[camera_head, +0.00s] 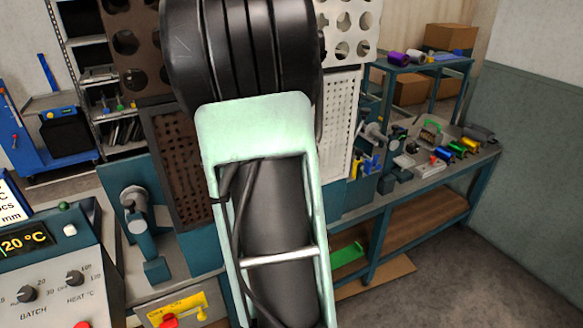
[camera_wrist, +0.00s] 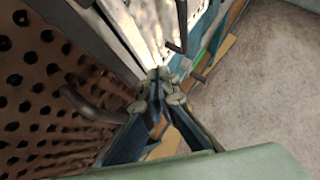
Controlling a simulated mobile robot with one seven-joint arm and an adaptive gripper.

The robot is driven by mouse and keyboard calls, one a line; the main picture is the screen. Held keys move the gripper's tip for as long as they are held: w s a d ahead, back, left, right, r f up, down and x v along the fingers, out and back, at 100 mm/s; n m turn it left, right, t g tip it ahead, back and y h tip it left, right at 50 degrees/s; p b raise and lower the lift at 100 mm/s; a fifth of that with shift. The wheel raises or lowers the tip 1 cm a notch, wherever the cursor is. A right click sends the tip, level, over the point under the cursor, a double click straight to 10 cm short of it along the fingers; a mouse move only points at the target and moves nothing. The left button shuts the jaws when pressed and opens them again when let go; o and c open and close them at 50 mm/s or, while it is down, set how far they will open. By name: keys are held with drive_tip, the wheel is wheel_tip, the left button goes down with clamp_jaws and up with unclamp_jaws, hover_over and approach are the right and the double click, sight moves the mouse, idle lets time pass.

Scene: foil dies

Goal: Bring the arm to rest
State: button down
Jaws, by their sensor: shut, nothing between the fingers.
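My gripper (camera_wrist: 160,84) shows in the wrist view with its fingertips together and nothing between them. It hangs in the air in front of a brown perforated panel (camera_wrist: 50,75) on the left of that view. A dark hooked peg (camera_wrist: 88,108) sticks out from the panel close to the fingers; I cannot tell whether they touch. In the head view my arm fills the middle, and my gripper is not in view there.
A teal workbench (camera_head: 345,219) with foil rolls (camera_head: 457,149) runs to the right. A control panel (camera_head: 45,278) stands at lower left. A white perforated panel (camera_head: 341,120) and a brown one (camera_head: 180,165) stand behind my arm. Open floor (camera_head: 480,265) lies at lower right.

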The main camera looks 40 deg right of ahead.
drive_tip(key=s+a+r+p, duration=0.1)
drive_tip(key=s+r+p, duration=0.1)
drive_tip(key=s+r, duration=0.3)
drive_tip(key=shift+a+r, duration=0.3)
drive_tip(key=shift+a, duration=0.1)
